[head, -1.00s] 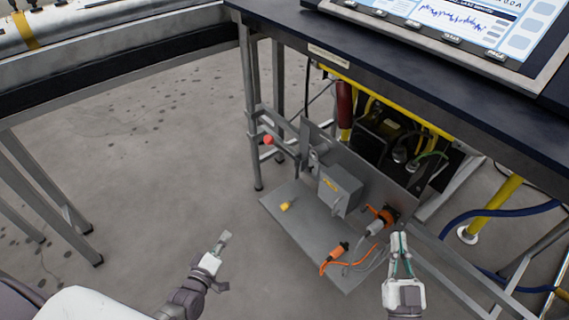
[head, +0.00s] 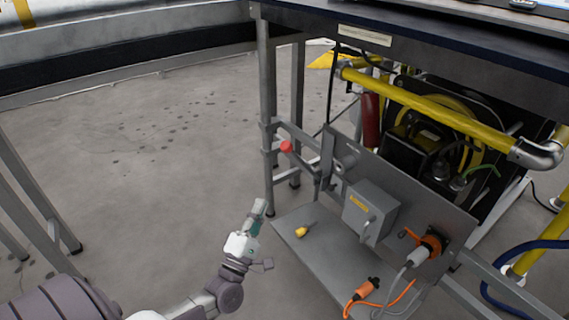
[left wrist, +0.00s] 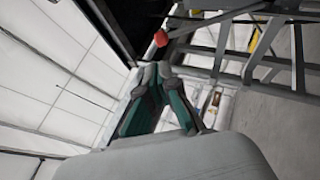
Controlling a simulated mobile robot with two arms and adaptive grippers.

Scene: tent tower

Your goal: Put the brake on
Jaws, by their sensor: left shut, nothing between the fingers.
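A lever with a red ball knob (head: 286,146) sticks out to the left of the grey panel (head: 392,190), beside the table leg; I cannot tell for sure that it is the brake. The red knob also shows in the left wrist view (left wrist: 161,39), just beyond my fingertips. My left gripper (head: 259,207) is shut and empty, pointing up, below and left of the knob in the head view and apart from it. Its dark green fingers meet in the left wrist view (left wrist: 158,70). My right gripper is out of view.
A grey switch box (head: 369,212) is on the panel. The table leg (head: 266,110) stands close behind my left gripper. The floor to the left is clear.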

